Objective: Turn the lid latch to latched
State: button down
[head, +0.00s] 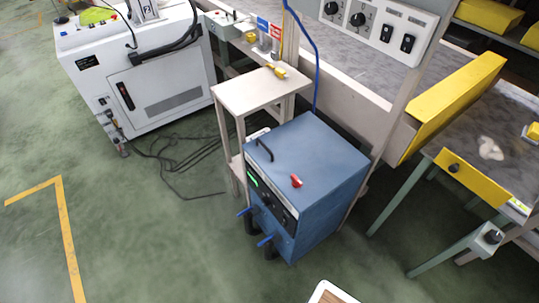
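A blue box-shaped machine (325,160) stands on the floor near the middle of the head view. A small red piece (296,181), which looks like the lid latch, sits on its top near the front edge. It is too small to tell which way it is turned. A dark handle (264,150) stands on the top's left side. The front has a dark panel with a green display (253,179) and blue-handled fittings below. My gripper is not in view, and nothing touches the red piece.
A beige stand (245,95) is close behind the blue machine. A white cabinet (150,90) with cables on the floor is at left. A yellow-edged table (470,180) is at right. The green floor (160,240) in front is mostly clear. A pale object edge (330,293) shows at the bottom.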

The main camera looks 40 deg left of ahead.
aim_at(295, 183)
jog(key=u, duration=1.2)
jog(key=k, duration=0.25)
jog(key=u, duration=0.65)
jog(key=i, duration=0.35)
jog(key=z, duration=0.7)
